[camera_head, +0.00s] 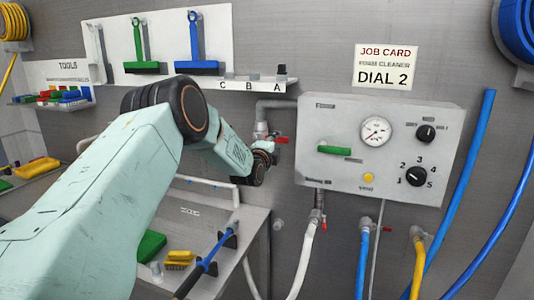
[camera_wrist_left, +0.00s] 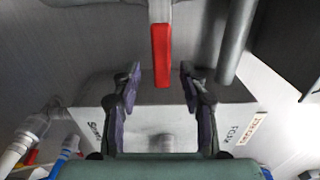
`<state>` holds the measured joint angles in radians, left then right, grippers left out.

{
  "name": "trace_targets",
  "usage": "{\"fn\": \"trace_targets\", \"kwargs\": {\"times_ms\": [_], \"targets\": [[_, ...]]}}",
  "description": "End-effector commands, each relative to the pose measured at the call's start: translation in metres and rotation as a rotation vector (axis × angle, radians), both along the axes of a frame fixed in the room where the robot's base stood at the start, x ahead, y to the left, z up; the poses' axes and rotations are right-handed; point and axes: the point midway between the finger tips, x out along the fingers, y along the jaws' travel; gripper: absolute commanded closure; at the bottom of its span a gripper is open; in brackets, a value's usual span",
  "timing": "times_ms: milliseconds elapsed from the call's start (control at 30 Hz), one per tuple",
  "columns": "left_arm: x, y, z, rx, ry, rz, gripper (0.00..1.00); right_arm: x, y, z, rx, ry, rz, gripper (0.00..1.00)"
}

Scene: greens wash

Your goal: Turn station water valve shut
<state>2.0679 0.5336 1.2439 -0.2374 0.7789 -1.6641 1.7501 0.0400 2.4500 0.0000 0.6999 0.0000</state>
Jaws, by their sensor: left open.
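A water valve (camera_head: 262,131) sits on the grey pipe left of the control panel. Its red lever (camera_head: 281,140) shows as a small red piece beside my left gripper in the head view. In the left wrist view the red lever (camera_wrist_left: 161,58) points toward the gripper and lies in line with the gap between the fingers. My left gripper (camera_wrist_left: 160,74) is open, with a finger on each side of the lever's end. I see no clear contact. In the head view my left arm hides most of the gripper (camera_head: 266,160). My right gripper is not in view.
The control panel (camera_head: 345,180) has a gauge, knobs and a green handle. Below it hang a white hose (camera_head: 305,255), a blue hose (camera_head: 362,260) and a yellow hose (camera_head: 416,265). A shelf (camera_head: 255,86) is above the valve. A bench (camera_head: 215,260) holds a blue-handled brush.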

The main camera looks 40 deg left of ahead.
Motion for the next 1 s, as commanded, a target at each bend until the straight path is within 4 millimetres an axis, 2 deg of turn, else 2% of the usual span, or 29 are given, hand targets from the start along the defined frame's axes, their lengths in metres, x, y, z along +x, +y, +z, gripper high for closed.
{"fn": "trace_targets", "kwargs": {"times_ms": [600,800,1000], "targets": [[-0.076,-0.023,0.0,-0.003,0.0,0.001,0.57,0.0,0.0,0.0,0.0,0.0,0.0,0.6],[-0.089,-0.028,0.0,-0.001,0.0,0.0,0.57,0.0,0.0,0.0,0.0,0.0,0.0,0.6],[-0.091,-0.03,0.0,0.001,-0.001,-0.001,0.57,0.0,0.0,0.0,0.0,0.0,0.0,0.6]]}}
